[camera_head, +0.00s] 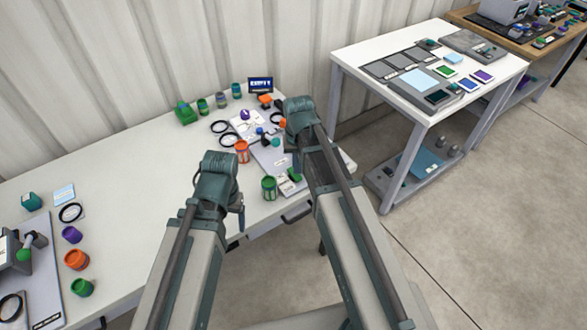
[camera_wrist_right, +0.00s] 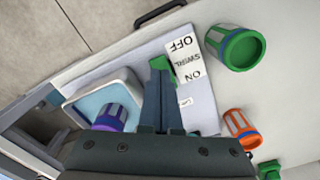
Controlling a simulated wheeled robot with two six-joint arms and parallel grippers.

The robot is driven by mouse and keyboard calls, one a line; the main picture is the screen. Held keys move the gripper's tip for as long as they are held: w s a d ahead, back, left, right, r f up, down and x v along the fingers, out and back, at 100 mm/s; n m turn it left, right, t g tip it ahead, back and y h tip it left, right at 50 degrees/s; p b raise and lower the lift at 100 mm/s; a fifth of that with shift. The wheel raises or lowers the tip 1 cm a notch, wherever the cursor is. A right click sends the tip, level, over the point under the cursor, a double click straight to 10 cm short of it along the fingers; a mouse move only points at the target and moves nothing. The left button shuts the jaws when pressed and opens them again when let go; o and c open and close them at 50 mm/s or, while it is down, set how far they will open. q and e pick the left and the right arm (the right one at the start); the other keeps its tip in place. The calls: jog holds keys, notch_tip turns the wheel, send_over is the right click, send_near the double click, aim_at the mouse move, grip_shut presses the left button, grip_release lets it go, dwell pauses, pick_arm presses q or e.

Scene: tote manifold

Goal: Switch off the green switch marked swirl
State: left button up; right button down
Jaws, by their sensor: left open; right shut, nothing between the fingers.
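The green switch (camera_wrist_right: 159,64) shows in the right wrist view on a light panel (camera_wrist_right: 205,105), beside a white label (camera_wrist_right: 186,58) reading OFF, SWIRL and ON. My right gripper (camera_wrist_right: 162,78) is shut and empty, its fingertips right at the switch and covering part of it. I cannot tell whether they touch. In the head view the green switch (camera_head: 294,175) lies at the panel's front right, partly behind my right arm. My left gripper (camera_head: 240,214) hangs near the table's front edge, away from the switch; its fingers are mostly hidden.
A green-ringed cup (camera_wrist_right: 236,47) and an orange cup (camera_wrist_right: 241,126) stand beside the panel. A purple cup (camera_wrist_right: 113,117) stands on a blue-topped base (camera_wrist_right: 97,101). A white table (camera_head: 345,60) stands to the right. The middle of the long table (camera_head: 130,165) is clear.

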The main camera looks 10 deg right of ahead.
aim_at(297, 177)
notch_tip(297, 177, up, 5)
jog(key=p, duration=0.4)
jog(key=s+a+n+h, duration=0.1)
jog(key=s+a+n, duration=0.4)
jog(key=s+a, duration=0.5)
jog(key=s, duration=0.4)
jog(key=shift+s+a+n, duration=0.15)
jog(key=shift+a+n, duration=0.1)
jog(key=shift+n, duration=0.15)
